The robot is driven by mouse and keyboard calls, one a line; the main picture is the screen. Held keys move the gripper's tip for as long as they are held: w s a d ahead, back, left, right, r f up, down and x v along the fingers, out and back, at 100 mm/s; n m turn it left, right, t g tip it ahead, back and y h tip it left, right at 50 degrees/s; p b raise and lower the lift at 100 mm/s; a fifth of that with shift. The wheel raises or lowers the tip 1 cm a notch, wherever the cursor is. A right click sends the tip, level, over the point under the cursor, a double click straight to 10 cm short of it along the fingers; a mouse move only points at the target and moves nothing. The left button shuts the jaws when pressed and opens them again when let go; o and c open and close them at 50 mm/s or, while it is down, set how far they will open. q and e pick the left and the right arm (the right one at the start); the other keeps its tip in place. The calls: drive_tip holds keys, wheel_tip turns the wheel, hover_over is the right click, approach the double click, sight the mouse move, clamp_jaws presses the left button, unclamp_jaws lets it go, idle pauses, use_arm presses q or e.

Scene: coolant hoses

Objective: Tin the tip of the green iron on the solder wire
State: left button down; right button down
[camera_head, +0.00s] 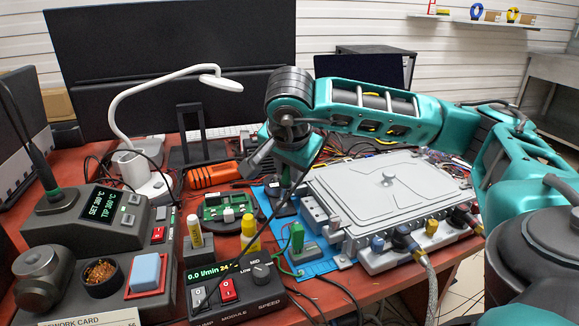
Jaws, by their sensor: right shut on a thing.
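My right gripper (277,156) hangs below the teal arm's bend, over the middle of the bench. It is shut on a slim dark green handle (286,178), which I take to be the green iron, pointing down; the fingers and its tip are hard to make out. A dark round base (281,202) is just under it, and I cannot tell whether they touch. I cannot pick out the solder wire with certainty. Another dark tool with a green collar (54,193) leans in the soldering station (85,225) at the left. My left gripper is out of view.
Brass wool (102,272) and a blue sponge (146,272) sit at the front left. Yellow (251,232) and green (297,237) upright pieces stand near the pump module (235,285). A green circuit board (228,206), white lamp (150,100) and large grey case (390,195) crowd the bench.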

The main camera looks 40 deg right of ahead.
drive_tip(key=shift+f+b, duration=0.4)
drive_tip(key=shift+f, duration=0.15)
idle(0.4)
idle(1.7)
wheel_tip(320, 180, up, 6)
drive_tip(key=p, duration=0.4)
drive_tip(key=shift+r+p, duration=0.1)
drive_tip(key=shift+p, duration=0.3)
